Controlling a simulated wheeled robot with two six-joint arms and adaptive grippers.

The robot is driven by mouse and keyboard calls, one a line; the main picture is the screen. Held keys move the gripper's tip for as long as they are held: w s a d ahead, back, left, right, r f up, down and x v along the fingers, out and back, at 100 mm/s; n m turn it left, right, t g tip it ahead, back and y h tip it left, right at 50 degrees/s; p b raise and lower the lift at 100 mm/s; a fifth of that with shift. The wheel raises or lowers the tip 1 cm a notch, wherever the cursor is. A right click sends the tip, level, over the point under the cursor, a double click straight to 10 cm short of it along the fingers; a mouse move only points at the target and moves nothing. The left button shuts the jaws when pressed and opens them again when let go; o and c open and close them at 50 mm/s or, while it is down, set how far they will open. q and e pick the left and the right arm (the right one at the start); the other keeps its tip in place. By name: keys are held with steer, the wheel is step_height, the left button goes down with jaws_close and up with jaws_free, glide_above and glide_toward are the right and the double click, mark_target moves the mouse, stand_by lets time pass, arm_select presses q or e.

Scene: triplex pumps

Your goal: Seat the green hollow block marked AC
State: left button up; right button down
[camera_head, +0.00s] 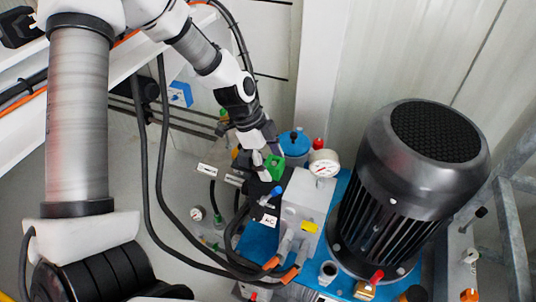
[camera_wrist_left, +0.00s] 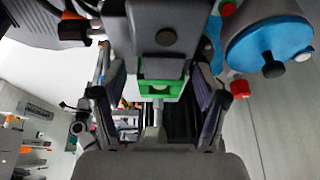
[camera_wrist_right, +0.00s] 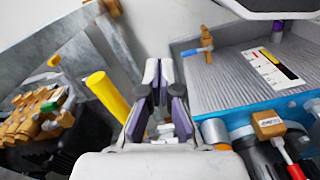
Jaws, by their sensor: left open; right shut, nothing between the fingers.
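The green hollow block (camera_head: 275,167) shows at the top of a dark pump part (camera_head: 259,190), left of the pressure gauge. My left gripper (camera_head: 262,152) is at the block. In the left wrist view the green block (camera_wrist_left: 161,88) lies between the spread fingers with gaps on both sides; they are open. A grey stem shows below it, and I cannot tell whether the block is fully down. My right gripper (camera_wrist_right: 159,75) is shut and empty; it shows only in the right wrist view.
A large black motor (camera_head: 410,185) stands right of the pump. A white gauge (camera_head: 323,163) and a blue-topped canister (camera_head: 294,143) are close to the block. Black hoses (camera_head: 165,190) hang left. In the right wrist view a yellow post (camera_wrist_right: 107,95) stands left of the fingers.

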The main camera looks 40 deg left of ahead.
arm_select(q)
steer(key=v, duration=1.1)
steer(key=shift+a+r, duration=0.15)
steer(key=shift+r, duration=0.25)
